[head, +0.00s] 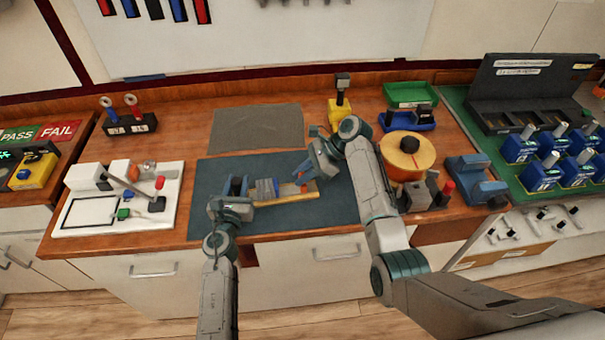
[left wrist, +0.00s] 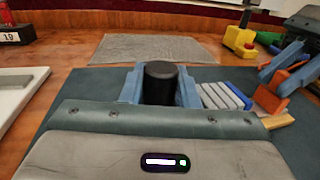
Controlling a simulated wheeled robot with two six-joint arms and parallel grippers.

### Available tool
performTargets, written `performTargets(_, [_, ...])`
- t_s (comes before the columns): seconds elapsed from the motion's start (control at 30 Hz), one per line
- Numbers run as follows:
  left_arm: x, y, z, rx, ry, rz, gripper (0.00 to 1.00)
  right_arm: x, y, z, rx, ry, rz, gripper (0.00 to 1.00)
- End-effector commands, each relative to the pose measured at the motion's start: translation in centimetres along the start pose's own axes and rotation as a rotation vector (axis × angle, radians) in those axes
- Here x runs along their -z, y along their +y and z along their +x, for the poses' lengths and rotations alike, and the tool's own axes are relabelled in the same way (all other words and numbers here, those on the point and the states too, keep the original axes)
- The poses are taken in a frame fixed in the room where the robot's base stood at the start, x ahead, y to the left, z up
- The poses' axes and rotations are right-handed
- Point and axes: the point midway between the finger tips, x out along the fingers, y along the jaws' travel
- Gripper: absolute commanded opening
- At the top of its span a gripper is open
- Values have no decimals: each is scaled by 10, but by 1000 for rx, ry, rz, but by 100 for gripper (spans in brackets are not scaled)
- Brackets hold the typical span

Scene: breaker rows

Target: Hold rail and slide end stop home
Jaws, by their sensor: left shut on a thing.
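My left gripper (head: 235,187) is shut on a black knob (left wrist: 160,82), a dark round piece between its two blue fingers at the left end of the rail. How the knob joins the rail is hidden. The pale yellow rail (head: 287,198) lies on the dark mat. Blue-grey breaker blocks (head: 265,188) sit side by side on it, and they show in the left wrist view (left wrist: 222,97). An orange piece, seemingly the end stop (head: 303,189), is to their right near the rail's right end. My right gripper (head: 305,177) is close above it; whether its fingers hold it is unclear.
The dark blue mat (head: 215,172) lies under the rail, with a grey cloth mat (head: 257,127) behind. A white fixture board (head: 85,212) stands left. A yellow stand (head: 340,110), an orange-topped round drum (head: 406,150) and a green tray (head: 410,95) stand right of the mat.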

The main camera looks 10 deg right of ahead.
Motion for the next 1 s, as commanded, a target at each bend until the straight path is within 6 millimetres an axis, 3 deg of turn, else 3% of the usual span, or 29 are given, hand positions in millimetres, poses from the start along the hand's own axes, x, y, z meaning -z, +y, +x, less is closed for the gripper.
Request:
performTargets(0.17, [0,0,0,0,0,0,0,-1,0,1,0,0,0,0])
performTargets(0.4, [0,-1,0,1,0,0,0,-23,0,22,0,-4,0,0])
performTargets(0.67, [0,0,0,1,0,-1,0,-23,0,23,1,-1,0,0])
performTargets(0.7, [0,0,0,1,0,-1,0,-23,0,23,0,-2,0,25])
performTargets(0.8, [0,0,0,1,0,-1,0,-23,0,23,1,-1,0,42])
performTargets(1.0, [0,0,0,1,0,-1,0,-23,0,22,1,0,0,42])
